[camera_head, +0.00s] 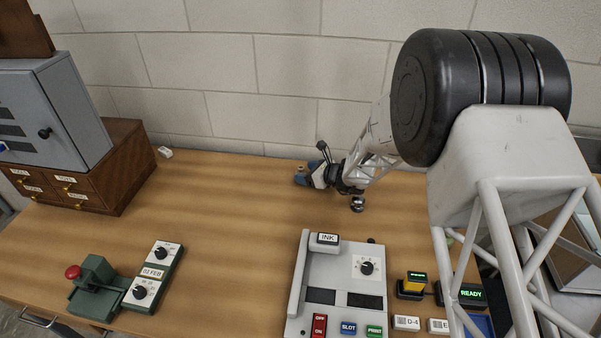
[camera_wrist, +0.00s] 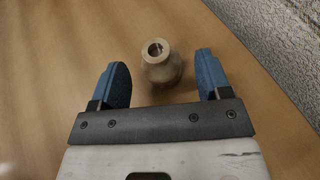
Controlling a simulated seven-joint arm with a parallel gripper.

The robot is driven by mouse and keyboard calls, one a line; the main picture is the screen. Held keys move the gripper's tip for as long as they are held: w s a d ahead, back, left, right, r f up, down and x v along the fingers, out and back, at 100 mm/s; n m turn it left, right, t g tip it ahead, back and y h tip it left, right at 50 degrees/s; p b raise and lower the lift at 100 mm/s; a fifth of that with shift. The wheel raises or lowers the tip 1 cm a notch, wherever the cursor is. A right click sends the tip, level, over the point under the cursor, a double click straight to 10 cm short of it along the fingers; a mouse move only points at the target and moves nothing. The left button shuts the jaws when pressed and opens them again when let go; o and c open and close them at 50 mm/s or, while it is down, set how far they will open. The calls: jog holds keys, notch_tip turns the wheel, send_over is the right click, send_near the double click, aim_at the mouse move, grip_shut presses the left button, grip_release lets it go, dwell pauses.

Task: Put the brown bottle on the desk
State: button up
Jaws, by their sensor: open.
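The brown bottle (camera_wrist: 162,68) shows in the wrist view as a small tan-brown, round-shouldered bottle with an open mouth. It appears upright over the wooden desk (camera_wrist: 60,60). My gripper (camera_wrist: 160,78) is open, with one blue finger on either side of the bottle and a visible gap on both sides. In the head view my gripper (camera_head: 305,178) is low at the back of the desk, near the wall. Only a small brown bit of the bottle (camera_head: 300,168) shows there; the rest is hidden by the gripper.
A grey machine labelled INK (camera_head: 298,285) stands at the front middle. A green device with a red knob (camera_head: 95,285) and a dial panel (camera_head: 152,275) are front left. A wooden drawer cabinet (camera_head: 110,185) bears a grey box (camera_head: 50,115). The desk's middle is clear.

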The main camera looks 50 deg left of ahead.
jog(key=v, duration=0.8)
jog(key=shift+r, duration=0.1)
dwell(0.8)
jog(key=shift+w+d+r, duration=0.2)
jog(key=shift+r, duration=0.05)
jog(key=w+d+r+n+t+h, duration=0.1)
jog(key=w+d+r+n, duration=0.15)
jog(key=d+r, duration=0.8)
jog(key=w+d+r+n+t+h, duration=0.1)
jog(key=d+r+n+h, duration=0.3)
jog(key=d, duration=1.1)
jog(key=w+d+r+n+y, duration=0.1)
jog(key=d+r+n, duration=0.1)
jog(key=d+r, duration=0.85)
jog(key=s+d+r+n+t+h, duration=0.1)
jog(key=s+d+r+h, duration=0.15)
jog(key=d, duration=0.85)
jog(key=s+d+r+n+t+h, duration=0.15)
jog(key=s+d, duration=0.25)
jog(key=d, duration=0.7)
jog(key=s+d+n+t+h, duration=0.1)
jog(key=s+d+h, duration=0.1)
jog(key=s+d, duration=0.5)
jog(key=s+d+n+t+h, duration=0.1)
jog(key=s+d+n+h, duration=0.1)
jog(key=s+d, duration=0.5)
jog(key=d+h, duration=0.1)
jog(key=d, duration=0.4)
